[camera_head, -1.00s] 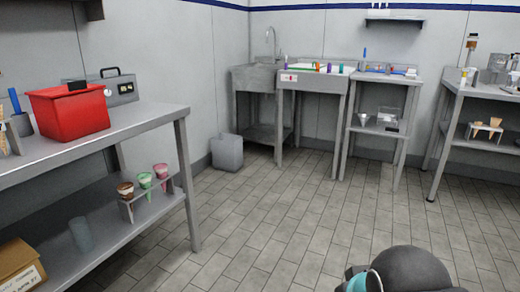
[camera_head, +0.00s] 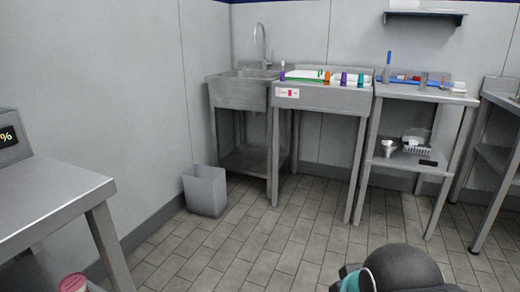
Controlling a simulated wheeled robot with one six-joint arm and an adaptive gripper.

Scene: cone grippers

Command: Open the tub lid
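Part of my own arm shows at the bottom right as a dark rounded shape with a teal band. My gripper's fingers are not in the picture, so what they hold is hidden.
A steel table (camera_head: 50,200) stands close at the left. A grey bin (camera_head: 205,190) is on the floor by the wall. A sink (camera_head: 240,90), a counter (camera_head: 322,97) with colourful items and a shelved table (camera_head: 420,92) line the back. The tiled floor (camera_head: 270,240) between is clear.

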